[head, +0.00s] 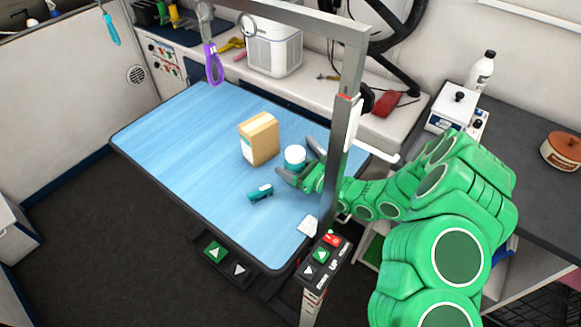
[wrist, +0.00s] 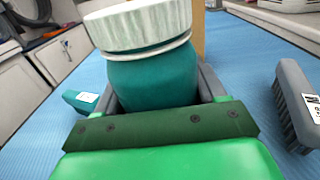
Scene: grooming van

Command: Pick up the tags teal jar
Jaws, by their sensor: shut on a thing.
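The teal jar (head: 295,156) with a white ribbed lid is on the blue table at its right part in the head view. In the wrist view the teal jar (wrist: 152,75) stands large and slightly tilted in the picture, between the grey fingers. My gripper (head: 300,172) reaches in from the right and is shut on the jar; it also shows in the wrist view (wrist: 160,95). Whether the jar's base touches the table is hidden by the gripper.
A tan box (head: 260,138) stands just left of the jar. A small teal item (head: 260,192) lies in front. A grey brush (wrist: 298,105) lies to the right in the wrist view. A metal post (head: 345,130) rises close to my arm. The table's left part (head: 180,140) is clear.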

